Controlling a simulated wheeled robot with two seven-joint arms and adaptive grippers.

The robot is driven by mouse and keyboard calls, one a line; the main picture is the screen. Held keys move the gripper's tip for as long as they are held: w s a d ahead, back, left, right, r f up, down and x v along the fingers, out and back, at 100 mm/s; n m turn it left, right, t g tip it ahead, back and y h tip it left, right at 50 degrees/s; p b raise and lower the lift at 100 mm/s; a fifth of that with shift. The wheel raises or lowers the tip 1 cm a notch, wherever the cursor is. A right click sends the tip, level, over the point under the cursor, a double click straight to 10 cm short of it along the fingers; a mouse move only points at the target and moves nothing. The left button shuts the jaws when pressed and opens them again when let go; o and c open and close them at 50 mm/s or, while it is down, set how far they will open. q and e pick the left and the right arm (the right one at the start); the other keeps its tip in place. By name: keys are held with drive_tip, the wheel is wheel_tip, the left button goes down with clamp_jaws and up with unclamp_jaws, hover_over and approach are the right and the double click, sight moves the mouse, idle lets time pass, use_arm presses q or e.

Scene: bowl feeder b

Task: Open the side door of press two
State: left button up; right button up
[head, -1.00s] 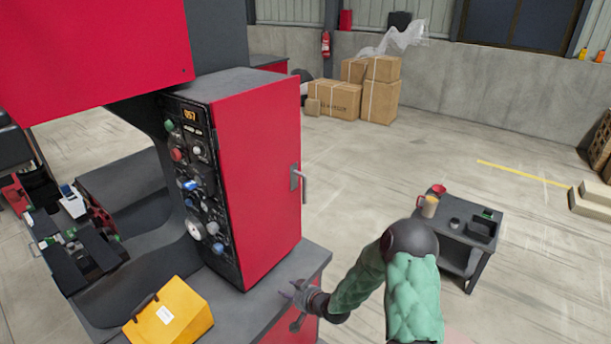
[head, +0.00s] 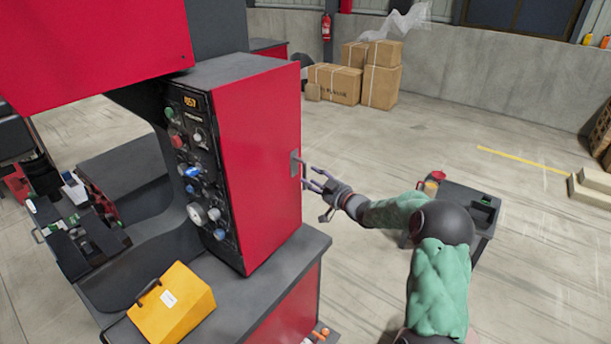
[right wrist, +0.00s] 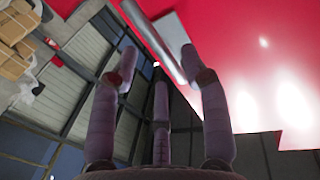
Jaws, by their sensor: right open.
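The side door (head: 262,165) of the press is a red panel on the right side of the control cabinet, and it looks closed. Its grey handle (head: 297,165) stands out near the door's right edge. In the right wrist view the handle (right wrist: 158,45) is a grey bar in front of the red door (right wrist: 250,60), just beyond the fingers. My right gripper (head: 315,178) is open and empty, with its fingertips close to the handle; I cannot tell whether they touch it. My left gripper is not in view.
A control panel (head: 198,180) with knobs and a gauge faces left. A yellow case (head: 172,305) sits on the grey machine base (head: 245,292). A small dark cart (head: 480,205) with a mug stands behind my right arm. Cardboard boxes (head: 335,82) are at the back; the floor right of the door is mostly clear.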

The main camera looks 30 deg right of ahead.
sight(305, 174)
drive_tip(key=shift+w+a, duration=0.2)
drive_tip(key=shift+w, duration=0.8)
drive_tip(key=shift+w+a, duration=0.2)
drive_tip(key=shift+w, duration=0.8)
clamp_jaws()
